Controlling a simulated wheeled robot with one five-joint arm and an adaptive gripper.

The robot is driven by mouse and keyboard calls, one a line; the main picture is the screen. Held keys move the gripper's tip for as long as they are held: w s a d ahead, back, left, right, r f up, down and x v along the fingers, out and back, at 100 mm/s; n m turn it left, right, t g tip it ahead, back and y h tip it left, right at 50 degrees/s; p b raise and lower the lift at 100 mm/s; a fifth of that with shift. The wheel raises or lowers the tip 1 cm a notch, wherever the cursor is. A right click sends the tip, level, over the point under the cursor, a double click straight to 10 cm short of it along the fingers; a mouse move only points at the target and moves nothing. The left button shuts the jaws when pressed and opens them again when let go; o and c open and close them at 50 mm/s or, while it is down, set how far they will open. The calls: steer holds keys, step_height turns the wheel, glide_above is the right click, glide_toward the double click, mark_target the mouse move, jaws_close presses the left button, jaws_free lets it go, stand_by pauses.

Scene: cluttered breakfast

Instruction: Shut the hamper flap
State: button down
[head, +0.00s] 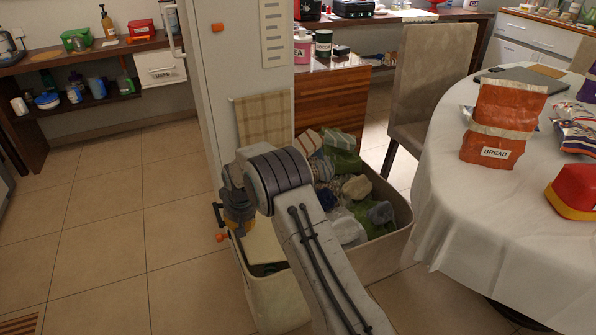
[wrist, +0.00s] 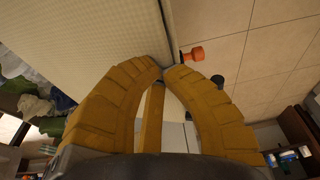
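The hamper is a cream bin; its right part, full of crumpled laundry (head: 345,215), shows its rim and wall (head: 385,255) in the head view. A pale panel (head: 262,242), which looks like the flap, stands tilted at its left part, with a dark opening below. My arm hides much of it. My gripper (head: 237,208) is at the left of this panel. In the wrist view a pale textured panel (wrist: 95,35) fills the upper left. My gripper's fingertips (wrist: 163,72) are together at its dark edge; whether they touch or pinch it is unclear.
An orange knob (wrist: 192,53) sticks out beside the panel edge. A cloth-covered table (head: 440,190) with a bread bag (head: 500,125) stands at the right. A chair (head: 425,75) is behind the hamper. The tiled floor (head: 110,215) at the left is clear.

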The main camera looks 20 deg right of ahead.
steer(key=shift+a+f, duration=0.25)
steer(key=shift+f, duration=0.2)
steer(key=shift+a+f+b, duration=0.3)
steer(key=shift+f+b, duration=0.4)
steer(key=shift+f, duration=0.25)
steer(key=shift+a+f+b, duration=0.25)
steer(key=shift+f+b, duration=0.45)
steer(key=shift+f, duration=0.2)
steer(key=shift+a+f+b, duration=0.1)
steer(key=shift+f+b, duration=0.35)
steer(key=shift+f, duration=0.25)
